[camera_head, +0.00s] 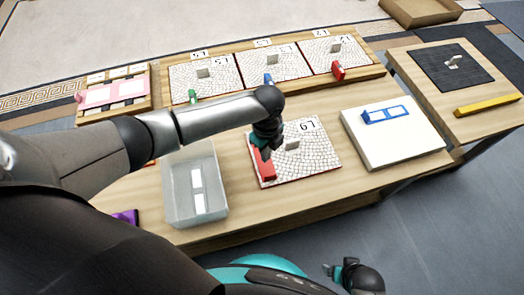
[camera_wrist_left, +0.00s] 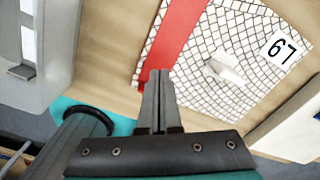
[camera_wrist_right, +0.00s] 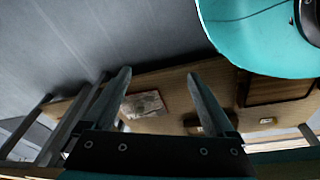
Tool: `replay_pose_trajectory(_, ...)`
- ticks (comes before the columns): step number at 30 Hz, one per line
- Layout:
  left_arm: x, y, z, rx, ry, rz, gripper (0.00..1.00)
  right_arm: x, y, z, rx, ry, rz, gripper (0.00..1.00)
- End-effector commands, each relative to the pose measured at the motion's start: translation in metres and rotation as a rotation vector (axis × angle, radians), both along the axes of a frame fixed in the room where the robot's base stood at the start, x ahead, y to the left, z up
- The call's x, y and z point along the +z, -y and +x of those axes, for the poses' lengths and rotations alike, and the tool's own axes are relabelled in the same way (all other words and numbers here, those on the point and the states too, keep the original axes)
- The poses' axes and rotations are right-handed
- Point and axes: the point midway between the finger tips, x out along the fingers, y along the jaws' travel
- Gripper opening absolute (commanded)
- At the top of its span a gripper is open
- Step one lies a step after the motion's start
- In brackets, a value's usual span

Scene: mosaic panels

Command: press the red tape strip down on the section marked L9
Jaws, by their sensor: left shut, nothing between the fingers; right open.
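The mosaic panel marked L9 (camera_head: 318,158) lies on the near table, with white irregular tiles and a grey knob. It also shows in the left wrist view (camera_wrist_left: 222,32), where its label is upside down. The red tape strip (camera_head: 266,173) lies along the panel's left edge and crosses the left wrist view as a red band (camera_wrist_left: 180,30). My left gripper (camera_head: 264,153) is shut and empty, pointing down at the strip; its fingertips (camera_wrist_left: 160,74) overlap the strip's near end. I cannot tell whether they touch. My right gripper (camera_wrist_right: 160,74) is open and empty, low beyond the table's front edge.
A grey bin (camera_head: 220,210) stands left of the panel, and a white board (camera_head: 375,145) with a blue frame stands right. Behind is a wooden rack (camera_head: 235,97) with three mosaic panels and coloured clips. A side table holds a dark mat (camera_head: 425,70) and a yellow bar (camera_head: 488,105).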

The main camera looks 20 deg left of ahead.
Motion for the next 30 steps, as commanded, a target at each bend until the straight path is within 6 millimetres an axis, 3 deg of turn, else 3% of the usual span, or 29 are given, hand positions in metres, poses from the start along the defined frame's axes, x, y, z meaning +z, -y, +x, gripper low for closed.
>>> replay_pose_trajectory(30,0.035,0.0,0.0,0.0,-0.001,0.0,0.0,-0.041,0.043,-0.054,0.004,-0.008,-0.04,0.9)
